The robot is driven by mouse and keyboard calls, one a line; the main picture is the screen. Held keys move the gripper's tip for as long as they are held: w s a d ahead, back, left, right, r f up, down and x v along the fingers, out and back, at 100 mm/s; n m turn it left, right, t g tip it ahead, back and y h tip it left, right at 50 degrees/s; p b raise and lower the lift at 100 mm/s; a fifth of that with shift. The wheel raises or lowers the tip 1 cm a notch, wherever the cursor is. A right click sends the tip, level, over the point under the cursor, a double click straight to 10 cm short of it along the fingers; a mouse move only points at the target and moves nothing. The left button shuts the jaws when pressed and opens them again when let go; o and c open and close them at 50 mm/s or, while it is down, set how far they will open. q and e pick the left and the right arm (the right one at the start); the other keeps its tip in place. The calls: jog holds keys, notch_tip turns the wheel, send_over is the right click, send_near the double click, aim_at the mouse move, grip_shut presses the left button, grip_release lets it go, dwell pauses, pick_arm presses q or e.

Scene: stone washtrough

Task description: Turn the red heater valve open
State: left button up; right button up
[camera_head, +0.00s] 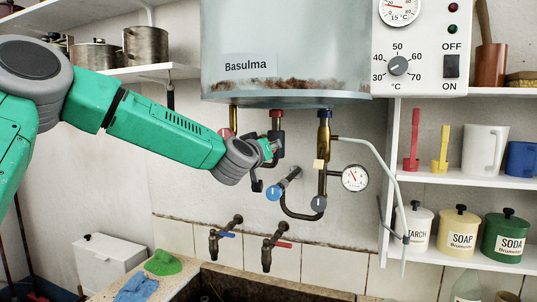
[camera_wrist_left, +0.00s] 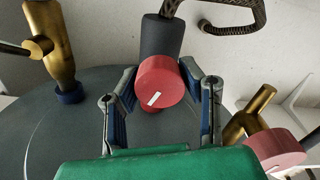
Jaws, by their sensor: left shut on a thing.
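The red heater valve (camera_wrist_left: 160,80) is a round red knob with a short slanted white mark on its face, in the middle of the left wrist view. My left gripper (camera_head: 269,150) reaches in from the left under the heater tank. Its two fingers stand on either side of the red knob in the left wrist view, shut on it. In the head view the gripper largely hides the knob. The heater (camera_head: 290,50) is a pale tank labelled "Basulma" with a rusty lower edge. My right gripper is not in view.
A blue knob (camera_head: 273,193), a pressure gauge (camera_head: 355,178) and pipes lie just right of my gripper. A paler red knob (camera_wrist_left: 276,149) is at the lower right of the wrist view. Two taps (camera_head: 275,243) are below. Shelves with jars stand right.

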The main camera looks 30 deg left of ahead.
pick_arm(q)
jog(key=n+b, duration=0.3)
jog(key=n, duration=0.2)
jog(key=shift+a+r, duration=0.1)
jog(key=shift+w+n+b, duration=0.15)
jog(key=shift+n+b, duration=0.55)
jog(key=shift+n, duration=0.9)
jog(key=shift+f, duration=0.25)
jog(key=o, duration=1.2)
jog(key=shift+c, duration=0.2)
jog(key=shift+r, duration=0.1)
jog(key=v, duration=1.2)
